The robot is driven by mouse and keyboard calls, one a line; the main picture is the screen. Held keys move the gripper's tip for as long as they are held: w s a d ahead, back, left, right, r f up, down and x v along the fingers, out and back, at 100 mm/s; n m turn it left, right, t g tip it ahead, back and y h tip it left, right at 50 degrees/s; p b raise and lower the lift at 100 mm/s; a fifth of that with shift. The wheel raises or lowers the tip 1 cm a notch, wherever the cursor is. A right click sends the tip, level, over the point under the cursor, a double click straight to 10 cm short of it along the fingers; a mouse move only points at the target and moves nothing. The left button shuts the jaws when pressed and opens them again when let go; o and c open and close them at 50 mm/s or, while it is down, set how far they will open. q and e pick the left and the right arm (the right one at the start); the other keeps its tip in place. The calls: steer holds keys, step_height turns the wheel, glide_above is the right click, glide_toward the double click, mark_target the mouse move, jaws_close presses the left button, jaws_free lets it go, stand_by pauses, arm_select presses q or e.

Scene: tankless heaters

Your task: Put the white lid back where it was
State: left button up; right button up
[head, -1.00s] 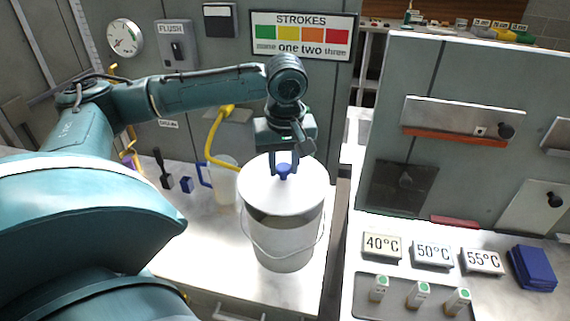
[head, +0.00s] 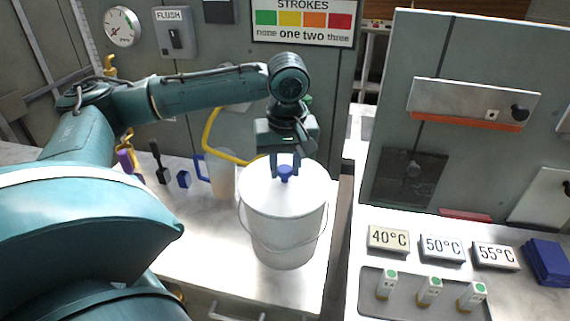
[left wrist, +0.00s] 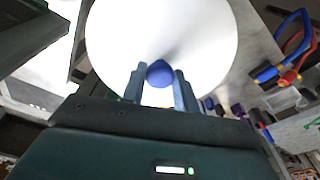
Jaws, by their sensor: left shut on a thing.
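The white lid (head: 262,182) is round with a blue knob (head: 285,173) in its middle. It sits level over the top of a white bucket (head: 283,238) with a wire handle, at the right end of the left counter. My left gripper (head: 285,164) points down from above, with its fingers on either side of the knob, shut on it. In the left wrist view the lid (left wrist: 200,40) fills the upper middle and the knob (left wrist: 160,73) is between the two fingers. Whether the lid touches the rim all round is hard to tell. My right gripper is not in view.
A clear jug (head: 222,178) with a blue handle and a yellow hose (head: 212,138) stand left of the bucket. The right counter holds temperature signs (head: 441,248), a tray (head: 375,308) with several small vials and a blue cloth-like block (head: 547,262).

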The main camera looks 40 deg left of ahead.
mark_target(287, 177)
arm_select(q)
steer(key=shift+f, duration=0.55)
steer(key=o, duration=1.1)
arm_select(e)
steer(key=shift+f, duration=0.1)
arm_select(q)
steer(key=shift+s+d+r+p, duration=0.15)
steer(key=shift+d+r+p, duration=0.1)
steer(key=shift+r, duration=1.95)
steer(key=shift+s+d+r+p, duration=0.15)
steer(key=shift+s+r+p, duration=0.1)
steer(key=shift+r, duration=1.9)
steer(key=shift+s+d+r+p, duration=0.1)
steer(key=shift+d+r+p, duration=0.15)
steer(key=shift+r, duration=1.95)
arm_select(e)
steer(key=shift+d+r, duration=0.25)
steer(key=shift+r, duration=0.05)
